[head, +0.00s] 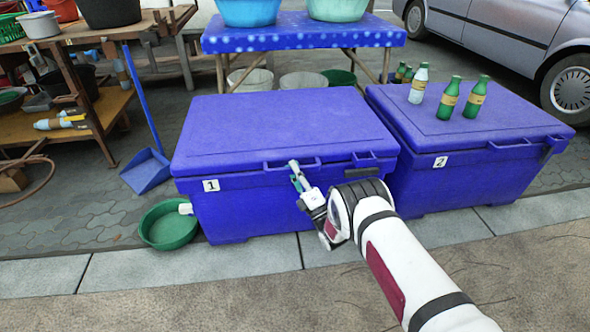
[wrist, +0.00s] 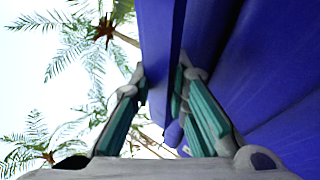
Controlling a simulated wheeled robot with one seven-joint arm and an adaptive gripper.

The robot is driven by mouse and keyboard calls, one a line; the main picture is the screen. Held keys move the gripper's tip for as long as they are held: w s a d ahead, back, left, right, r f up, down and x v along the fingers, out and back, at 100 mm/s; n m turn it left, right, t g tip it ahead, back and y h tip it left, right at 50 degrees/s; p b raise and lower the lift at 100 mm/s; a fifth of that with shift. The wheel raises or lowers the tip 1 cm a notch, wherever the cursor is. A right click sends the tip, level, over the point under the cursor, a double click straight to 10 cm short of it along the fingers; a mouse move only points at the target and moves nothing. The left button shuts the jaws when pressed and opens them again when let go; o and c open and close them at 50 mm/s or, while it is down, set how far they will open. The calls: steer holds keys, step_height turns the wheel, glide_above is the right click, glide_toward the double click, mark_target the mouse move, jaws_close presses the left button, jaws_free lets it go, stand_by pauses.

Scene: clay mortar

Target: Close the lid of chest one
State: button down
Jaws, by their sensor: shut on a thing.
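Chest one (head: 240,208) is a blue cooler with a white label "1" on its front. Its blue lid (head: 280,120) lies flat across the top; I cannot tell whether its front edge is fully seated. A handle (head: 312,164) sticks out along the lid's front edge. My gripper (head: 296,170) is at this handle, at the middle of the chest's front. In the wrist view, my gripper (wrist: 161,78) has its two teal-padded fingers on either side of a blue strip, shut on it. The strip looks like the lid handle; the exact contact is partly hidden.
Chest two (head: 470,175), with several bottles (head: 448,98) on it, stands close on the right. A green basin (head: 168,225) and a blue dustpan (head: 146,172) lie left of chest one. A blue-covered table (head: 300,38) stands behind. The pavement in front is clear.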

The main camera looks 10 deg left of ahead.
steer(key=c, duration=1.8)
jaws_free()
steer(key=shift+s+a+f, duration=0.1)
steer(key=shift+s+f, duration=0.15)
steer(key=shift+f, duration=0.5)
steer(key=shift+w+r, duration=0.15)
steer(key=shift+r, duration=0.1)
steer(key=shift+v, duration=6.1)
